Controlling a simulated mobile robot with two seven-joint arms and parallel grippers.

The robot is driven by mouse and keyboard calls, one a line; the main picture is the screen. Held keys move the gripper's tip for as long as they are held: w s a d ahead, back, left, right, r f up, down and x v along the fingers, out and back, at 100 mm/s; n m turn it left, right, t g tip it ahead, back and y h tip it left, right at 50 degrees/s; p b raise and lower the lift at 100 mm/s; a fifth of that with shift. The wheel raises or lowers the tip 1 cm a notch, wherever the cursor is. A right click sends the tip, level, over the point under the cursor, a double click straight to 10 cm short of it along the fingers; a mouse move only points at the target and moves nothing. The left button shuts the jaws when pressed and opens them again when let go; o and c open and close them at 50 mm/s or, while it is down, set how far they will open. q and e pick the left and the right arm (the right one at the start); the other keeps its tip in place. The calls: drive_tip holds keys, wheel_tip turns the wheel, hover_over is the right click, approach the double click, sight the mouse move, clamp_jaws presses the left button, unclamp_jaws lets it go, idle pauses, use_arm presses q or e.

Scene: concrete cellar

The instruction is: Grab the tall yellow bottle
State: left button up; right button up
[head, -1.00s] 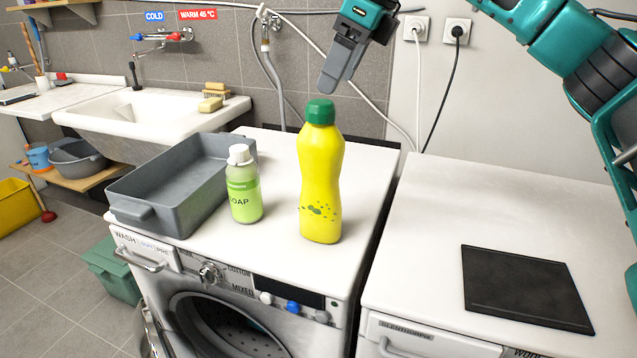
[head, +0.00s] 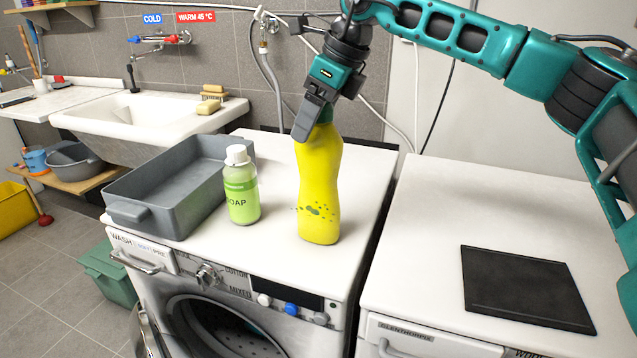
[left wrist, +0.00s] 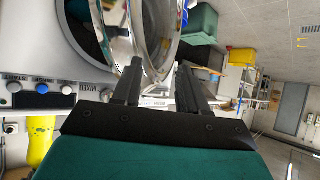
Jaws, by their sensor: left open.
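The tall yellow bottle (head: 319,190) stands upright on the white washing machine top in the head view. Its green cap is largely hidden behind my right gripper (head: 308,122), which comes down from above at the bottle's neck. One dark finger lies in front of the cap; the other finger is hidden, so I cannot tell whether the jaws are closed on the bottle. Part of the yellow bottle also shows at the left wrist view's lower left (left wrist: 40,138). My left gripper (left wrist: 158,80) is open and empty in that view, near the machine's round door.
A green soap bottle (head: 241,190) stands left of the yellow one, beside a grey tray (head: 150,222). A second white machine (head: 430,225) with a black mat (head: 525,288) stands to the right. A sink (head: 130,128) is at the back left.

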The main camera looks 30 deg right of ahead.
clamp_jaws()
idle(0.6)
drive_tip(key=shift+r, duration=0.15)
